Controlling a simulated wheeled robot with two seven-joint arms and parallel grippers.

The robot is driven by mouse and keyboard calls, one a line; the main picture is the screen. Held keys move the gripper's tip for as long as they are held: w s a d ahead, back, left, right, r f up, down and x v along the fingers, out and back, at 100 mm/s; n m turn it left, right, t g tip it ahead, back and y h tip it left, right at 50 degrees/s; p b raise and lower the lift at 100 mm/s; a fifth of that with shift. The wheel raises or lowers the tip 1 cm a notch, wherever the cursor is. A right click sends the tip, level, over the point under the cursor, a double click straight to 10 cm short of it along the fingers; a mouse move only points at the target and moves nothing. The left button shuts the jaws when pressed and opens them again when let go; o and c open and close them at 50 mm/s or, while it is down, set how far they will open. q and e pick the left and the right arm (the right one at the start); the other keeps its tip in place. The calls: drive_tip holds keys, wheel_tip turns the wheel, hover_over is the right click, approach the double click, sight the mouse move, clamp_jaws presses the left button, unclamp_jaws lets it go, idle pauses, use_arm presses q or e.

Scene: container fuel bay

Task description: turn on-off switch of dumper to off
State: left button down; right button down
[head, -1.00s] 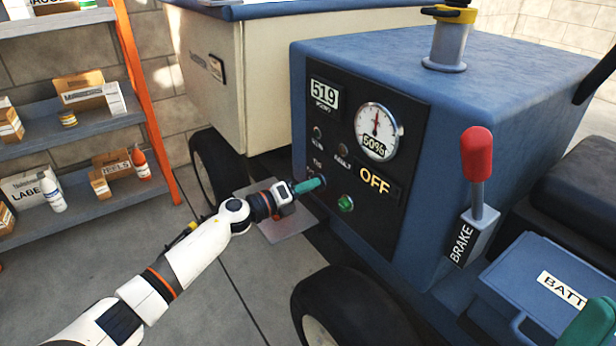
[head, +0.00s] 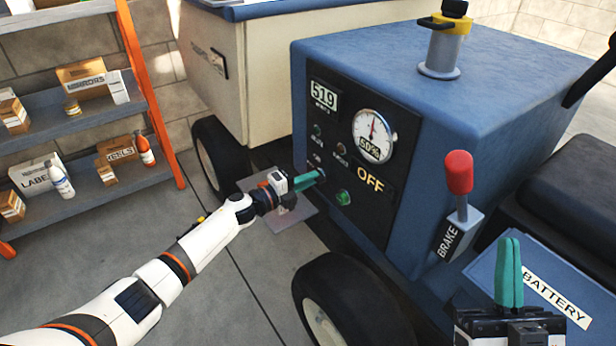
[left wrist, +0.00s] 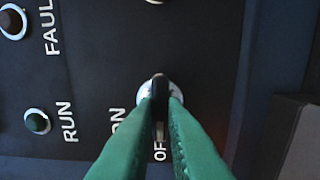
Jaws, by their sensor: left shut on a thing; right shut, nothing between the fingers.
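The blue dumper's (head: 520,90) dark control panel (head: 385,225) faces me. Its on-off switch is a small black lever (left wrist: 160,88) on a round silver base, with ON and a partly covered OF label beside it in the left wrist view. My left gripper (head: 318,175) is at the panel, its green fingers shut on the lever; the fingertips (left wrist: 161,98) sit on either side of it. In the head view the gripper mostly hides the switch. My right gripper (head: 510,245) is shut and empty in front of the battery box.
The panel also carries a 519 display (head: 323,97), a round gauge (head: 374,136), a green button or lamp (head: 343,197) and large OFF lettering (head: 370,180). A red-handled brake lever (head: 459,173) stands to the right. A stocked shelf (head: 85,118) is at left.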

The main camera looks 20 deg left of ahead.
drive_tip(key=shift+w+f+g, duration=0.25)
drive_tip(key=shift+f+g, duration=0.05)
use_arm(q)
drive_tip(key=c, duration=1.5)
unclamp_jaws()
drive_tip(key=shift+a, duration=0.1)
